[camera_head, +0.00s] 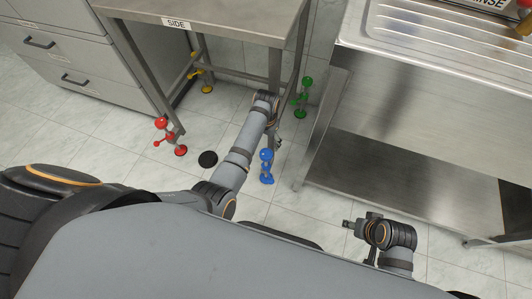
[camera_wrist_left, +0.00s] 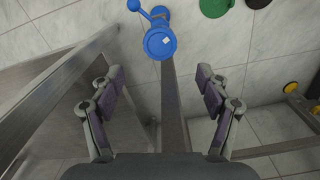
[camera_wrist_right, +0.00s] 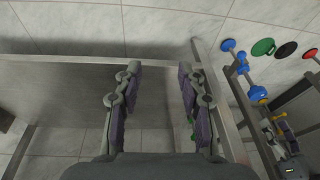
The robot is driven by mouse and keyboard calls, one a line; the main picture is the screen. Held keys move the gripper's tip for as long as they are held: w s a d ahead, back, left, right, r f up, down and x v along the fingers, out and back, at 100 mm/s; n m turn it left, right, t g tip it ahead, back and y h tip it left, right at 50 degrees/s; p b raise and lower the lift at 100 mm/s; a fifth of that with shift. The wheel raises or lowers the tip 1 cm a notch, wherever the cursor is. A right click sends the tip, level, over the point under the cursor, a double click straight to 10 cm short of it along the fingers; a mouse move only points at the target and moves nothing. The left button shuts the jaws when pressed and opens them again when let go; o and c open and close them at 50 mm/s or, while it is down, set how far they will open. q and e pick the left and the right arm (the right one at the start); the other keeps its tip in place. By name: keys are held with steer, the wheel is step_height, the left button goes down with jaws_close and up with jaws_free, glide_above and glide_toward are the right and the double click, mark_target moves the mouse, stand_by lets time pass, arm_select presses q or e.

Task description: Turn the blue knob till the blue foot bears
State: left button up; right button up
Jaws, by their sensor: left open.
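The blue foot (camera_head: 267,179) is low by the floor at the near table leg, with the blue knob (camera_head: 266,155) above it. In the left wrist view the blue knob (camera_wrist_left: 160,42) is a round piece with a pale square mark, just beyond the fingertips. A ball on a side arm lies behind it. My left gripper (camera_wrist_left: 158,73) is open and empty, apart from the knob; it also shows small in the head view (camera_head: 276,139). My right gripper (camera_wrist_right: 160,68) is open and empty by the steel bench. I cannot tell whether the blue foot touches the floor.
The SIDE table (camera_head: 225,18) also has red (camera_head: 180,150), yellow (camera_head: 207,89) and green (camera_head: 300,113) feet. A black disc (camera_head: 208,159) and a green disc (camera_wrist_right: 263,46) lie on the floor. The steel bench (camera_head: 400,140) stands at right, drawers (camera_head: 55,60) at left.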

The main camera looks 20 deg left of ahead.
mark_target(266, 154)
arm_select(q)
step_height(266, 154, down, 9)
steer(key=b, duration=0.4)
steer(key=shift+r, duration=0.15)
arm_select(e)
step_height(266, 154, down, 5)
steer(key=a+t, duration=0.2)
arm_select(q)
steer(key=shift+f+b, duration=0.45)
steer(key=shift+f, duration=0.25)
arm_select(e)
steer(key=w+d+r+t, duration=0.1)
steer(key=w+r+t, duration=0.3)
steer(key=w, duration=0.5)
step_height(266, 154, up, 2)
steer(key=shift+r+t+y, duration=0.15)
steer(key=shift+t+y, duration=0.15)
steer(key=shift+t, duration=0.1)
arm_select(q)
steer(key=shift+c, duration=0.4)
arm_select(e)
steer(key=shift+d, duration=0.1)
